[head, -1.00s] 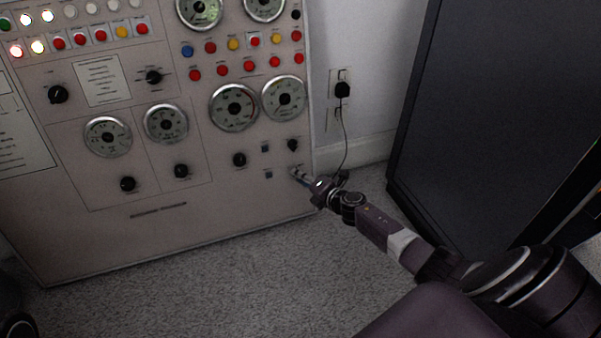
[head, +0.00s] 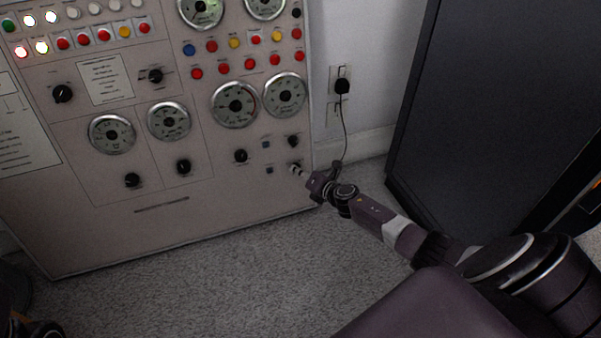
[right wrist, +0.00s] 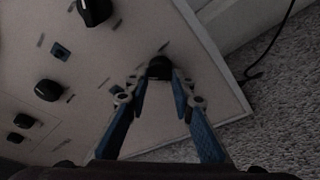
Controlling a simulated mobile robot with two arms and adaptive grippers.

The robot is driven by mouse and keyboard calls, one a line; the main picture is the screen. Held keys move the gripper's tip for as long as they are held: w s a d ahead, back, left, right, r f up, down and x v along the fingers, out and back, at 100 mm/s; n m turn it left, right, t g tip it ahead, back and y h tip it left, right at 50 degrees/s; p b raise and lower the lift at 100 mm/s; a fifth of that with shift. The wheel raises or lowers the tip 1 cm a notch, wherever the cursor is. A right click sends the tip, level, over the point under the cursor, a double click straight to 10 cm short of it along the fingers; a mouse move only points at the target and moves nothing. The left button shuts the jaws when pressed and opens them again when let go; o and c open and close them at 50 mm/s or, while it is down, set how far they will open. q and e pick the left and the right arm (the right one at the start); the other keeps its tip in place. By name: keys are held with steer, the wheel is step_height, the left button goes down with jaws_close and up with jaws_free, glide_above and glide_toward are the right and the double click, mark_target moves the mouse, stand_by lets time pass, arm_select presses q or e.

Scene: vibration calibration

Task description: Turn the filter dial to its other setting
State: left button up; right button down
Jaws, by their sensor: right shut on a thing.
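A small black dial (right wrist: 158,68) sits low near the right edge of the beige control panel (head: 215,195). It is between the fingertips of my right gripper (right wrist: 158,82), which is shut on it. In the head view my right gripper (head: 298,171) reaches the panel's lower right corner, and the tips largely hide this dial. I cannot read its label or setting, nor confirm that it is the filter dial. Another black dial (head: 293,140) is just above it and also shows in the right wrist view (right wrist: 95,10). My left gripper is not in view.
Further black dials (head: 240,156) and small square blue switches (head: 269,170) lie left of the gripped dial. A plug (head: 342,87) with a hanging cord is on the wall to the right. A large dark cabinet (head: 480,100) stands at right. Grey carpet (head: 230,265) is clear in front.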

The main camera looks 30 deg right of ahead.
steer(key=c, duration=1.7)
jaws_free()
steer(key=shift+o, duration=0.2)
steer(key=v, duration=1.2)
steer(key=shift+f, duration=0.1)
